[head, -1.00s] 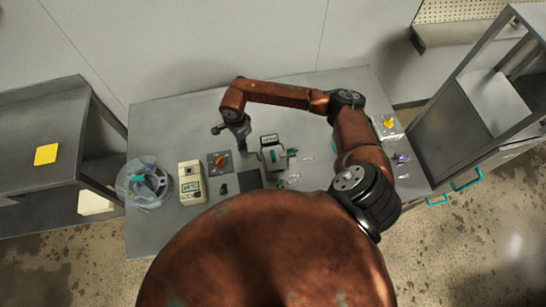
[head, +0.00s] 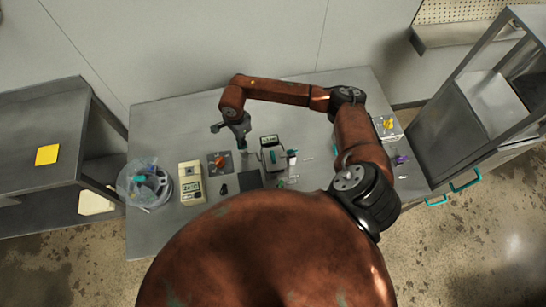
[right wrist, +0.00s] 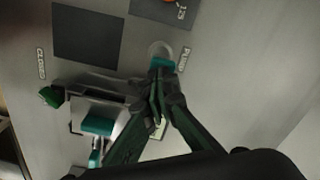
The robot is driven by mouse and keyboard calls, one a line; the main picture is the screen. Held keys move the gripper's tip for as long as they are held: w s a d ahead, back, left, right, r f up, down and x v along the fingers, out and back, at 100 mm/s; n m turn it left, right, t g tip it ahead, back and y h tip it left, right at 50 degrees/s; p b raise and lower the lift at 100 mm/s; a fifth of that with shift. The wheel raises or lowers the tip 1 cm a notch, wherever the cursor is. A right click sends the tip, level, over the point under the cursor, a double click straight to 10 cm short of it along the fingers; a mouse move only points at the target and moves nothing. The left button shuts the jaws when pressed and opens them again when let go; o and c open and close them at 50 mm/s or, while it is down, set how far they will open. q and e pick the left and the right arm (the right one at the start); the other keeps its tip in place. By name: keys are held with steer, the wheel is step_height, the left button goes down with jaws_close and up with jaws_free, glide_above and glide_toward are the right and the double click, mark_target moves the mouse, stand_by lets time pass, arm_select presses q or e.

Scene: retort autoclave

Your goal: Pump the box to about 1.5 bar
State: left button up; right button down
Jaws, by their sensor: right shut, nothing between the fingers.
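The box (head: 272,160), a grey unit with a small display and a teal part on top, stands mid-table in the head view; its reading is too small to make out. It is partly hidden in the right wrist view (right wrist: 108,106). My right gripper (head: 242,147) is just left of the box. In the right wrist view its shut fingers (right wrist: 158,78) are empty, at a teal pump piece (right wrist: 163,63) by the PUMP label. I cannot tell whether they touch it. A green valve part (right wrist: 50,96) is near the CLOSED label. My left gripper is out of view.
An orange knob on a dark plate (head: 218,161), a beige meter (head: 190,184) and a clear round vessel (head: 147,184) are left of the box. A dark square pad (head: 250,180) lies in front. A white box with a yellow knob (head: 387,128) stands at right.

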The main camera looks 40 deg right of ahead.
steer(key=shift+f+b, duration=0.5)
steer(key=shift+f, duration=0.1)
stand_by(0.3)
steer(key=shift+r, duration=0.55)
stand_by(0.5)
steer(key=shift+r+p, duration=1.2)
steer(key=shift+r, duration=1.85)
